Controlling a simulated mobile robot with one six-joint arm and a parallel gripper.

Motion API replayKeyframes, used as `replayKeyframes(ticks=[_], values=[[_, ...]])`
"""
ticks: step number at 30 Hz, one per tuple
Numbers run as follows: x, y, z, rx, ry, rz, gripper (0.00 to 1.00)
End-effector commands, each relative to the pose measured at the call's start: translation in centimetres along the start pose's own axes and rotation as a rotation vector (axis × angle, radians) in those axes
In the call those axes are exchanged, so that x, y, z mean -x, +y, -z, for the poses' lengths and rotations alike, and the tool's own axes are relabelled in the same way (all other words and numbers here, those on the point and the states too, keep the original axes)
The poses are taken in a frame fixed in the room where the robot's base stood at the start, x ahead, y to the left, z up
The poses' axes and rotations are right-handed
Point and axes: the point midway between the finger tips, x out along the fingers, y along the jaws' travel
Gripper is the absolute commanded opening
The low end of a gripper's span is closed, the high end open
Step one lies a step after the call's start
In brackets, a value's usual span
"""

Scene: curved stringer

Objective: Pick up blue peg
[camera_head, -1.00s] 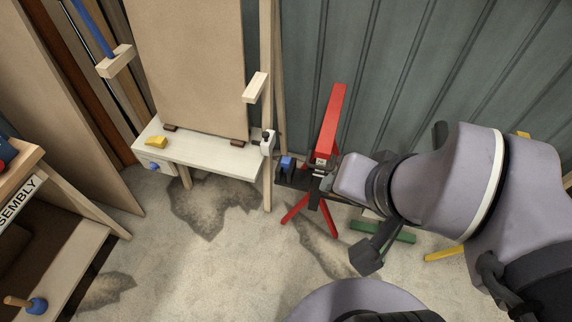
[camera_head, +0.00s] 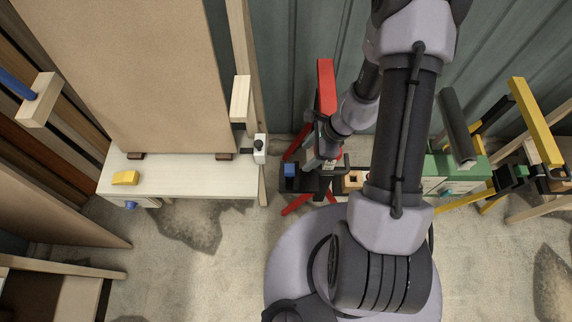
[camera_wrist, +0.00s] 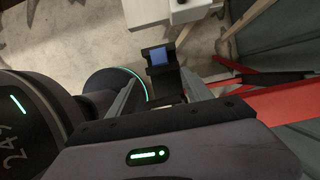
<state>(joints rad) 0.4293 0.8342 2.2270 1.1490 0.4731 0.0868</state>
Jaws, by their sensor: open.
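A small blue piece (camera_head: 290,170), seen nearly end-on, sits in a black holder (camera_head: 291,184) beside the red stand (camera_head: 326,88). It also shows in the wrist view (camera_wrist: 159,56), above the finger area. I cannot tell its full length. A long blue rod (camera_head: 16,84) rests at a wooden bracket at the upper left, far from my gripper. My gripper (camera_wrist: 165,78) is open, with the black holder in line with the space between its fingers. In the head view my gripper (camera_head: 317,172) is just right of the blue piece, partly hidden by my arm.
A white bench (camera_head: 190,185) with a yellow piece (camera_head: 125,178) stands left of the holder. A pale box with a black knob (camera_head: 259,149) is at its right end. Green (camera_head: 444,172) and yellow (camera_head: 536,120) stands are to the right. Grey floor (camera_head: 190,260) is open in front.

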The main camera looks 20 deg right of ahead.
Motion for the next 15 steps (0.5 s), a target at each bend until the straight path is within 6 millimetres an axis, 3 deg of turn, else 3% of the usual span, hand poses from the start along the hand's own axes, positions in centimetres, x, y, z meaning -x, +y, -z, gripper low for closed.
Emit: replayKeyframes(ticks=[1, 3, 9, 15], values=[[-2.3, 0.1, 0.3, 0.001, 0.000, -0.003, 0.58], [-3.9, 0.1, 0.2, 0.003, 0.000, -0.002, 0.58], [-6.3, 0.0, -0.1, 0.005, 0.000, -0.001, 0.58], [-10.3, 0.1, -0.6, 0.005, -0.001, -0.001, 0.58]])
